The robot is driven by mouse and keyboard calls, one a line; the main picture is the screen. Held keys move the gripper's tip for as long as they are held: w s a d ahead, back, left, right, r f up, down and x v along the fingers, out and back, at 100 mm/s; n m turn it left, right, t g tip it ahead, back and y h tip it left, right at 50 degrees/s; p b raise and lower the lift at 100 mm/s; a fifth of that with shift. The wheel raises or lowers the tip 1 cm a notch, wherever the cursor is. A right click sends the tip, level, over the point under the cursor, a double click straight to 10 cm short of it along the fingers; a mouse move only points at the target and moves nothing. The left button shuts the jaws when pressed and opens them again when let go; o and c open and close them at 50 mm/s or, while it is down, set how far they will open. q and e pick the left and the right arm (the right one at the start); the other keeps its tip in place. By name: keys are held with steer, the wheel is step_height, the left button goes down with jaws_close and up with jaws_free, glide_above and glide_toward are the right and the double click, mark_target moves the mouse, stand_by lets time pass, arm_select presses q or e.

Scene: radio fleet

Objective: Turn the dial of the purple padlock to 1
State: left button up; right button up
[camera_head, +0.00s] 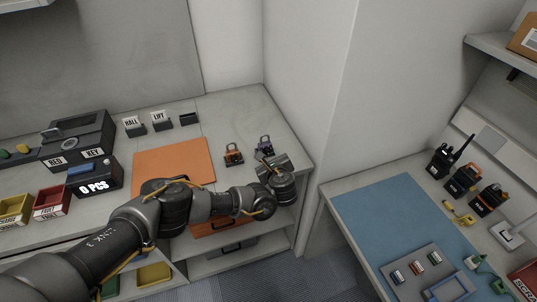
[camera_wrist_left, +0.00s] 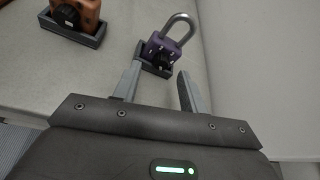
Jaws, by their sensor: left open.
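The purple padlock (camera_wrist_left: 171,41) stands in a dark holder (camera_wrist_left: 149,67) on the grey counter, its grey shackle up. Its black dial (camera_wrist_left: 161,60) faces my left gripper (camera_wrist_left: 157,82), which is open with one finger on each side, short of the lock. I cannot read the dial setting. In the head view the purple padlock (camera_head: 265,146) sits near the counter's right end, partly behind my left gripper (camera_head: 268,165). An orange padlock (camera_head: 233,155) stands to its left in its own holder. My right gripper is not in view.
An orange mat (camera_head: 170,160) lies left of the padlocks. Behind it are small holders labelled HALL and LIFT (camera_head: 160,120). A wall (camera_head: 300,90) rises right behind the counter's end. A second table with a blue mat (camera_head: 400,220) and radios stands right.

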mark_target(267, 151)
arm_select(q)
steer(key=shift+x, duration=1.15)
